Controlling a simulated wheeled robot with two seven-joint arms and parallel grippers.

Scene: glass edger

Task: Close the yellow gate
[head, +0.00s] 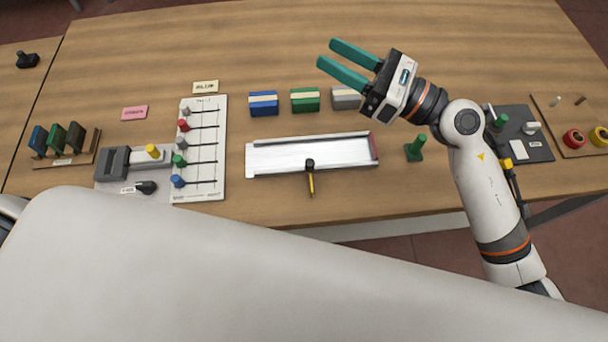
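I cannot tell which part is the yellow gate. A yellow knob (152,151) stands on a grey device at the left, beside the white slider board (215,196) with grey, red, green and blue knobs at its left side. A lever with a yellow handle (311,182) and black top stands at the front edge of the white tray (270,160). A smaller yellow-topped piece (507,164) is at the right, partly behind my arm. My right gripper (344,62) is open and empty, its teal fingers apart above the table, behind the tray. My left gripper is not in view.
Blue (263,104), green (305,100) and grey (346,98) blocks stand behind the tray. A dark panel (530,150) and red and yellow rolls lie at the far right. The table's back is mostly clear.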

